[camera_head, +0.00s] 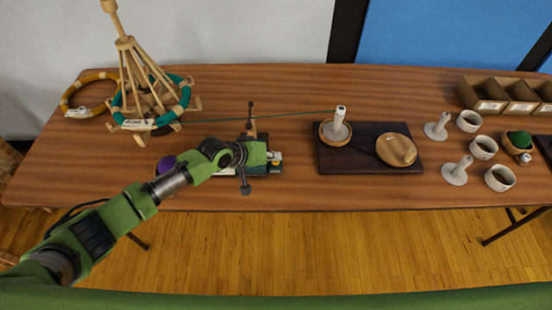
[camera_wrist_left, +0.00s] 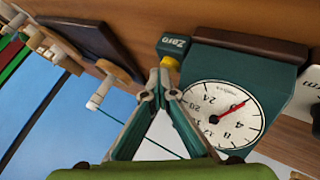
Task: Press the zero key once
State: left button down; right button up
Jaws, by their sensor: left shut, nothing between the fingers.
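A green counter device (camera_wrist_left: 215,70) with a round white dial and a red pointer (camera_wrist_left: 230,108) shows in the left wrist view. A small block labelled "Zero" (camera_wrist_left: 174,43) projects from its side, with a yellow key (camera_wrist_left: 170,63) beside the label. My left gripper (camera_wrist_left: 160,72) is shut and empty. Its fingertips appear right at the yellow key and overlap its edge; I cannot tell whether they touch. In the head view my left gripper (camera_head: 268,157) is over the device, hiding most of it. My right gripper is not in view.
A wooden yarn swift (camera_head: 140,65) with a green skein stands left. A thread runs right to a spool (camera_head: 338,128) on a dark board (camera_head: 345,164). A wooden disc (camera_head: 396,150) is there too. White cups, posts and cardboard boxes (camera_head: 495,95) fill the right end.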

aim_at(273, 162)
pick_arm(q)
jog(key=shift+a+r+p, duration=0.5)
jog(key=shift+r+p, duration=0.15)
jog(key=shift+w+d+r, duration=0.1)
jog(key=shift+r, duration=0.05)
jog(key=shift+r+p, duration=0.35)
jog(key=shift+p, duration=0.05)
notch_tip(273, 162, up, 4)
jog(key=p, duration=0.4)
jog(key=shift+d+r, duration=0.1)
jog(key=shift+r, duration=0.1)
jog(key=shift+f, duration=0.1)
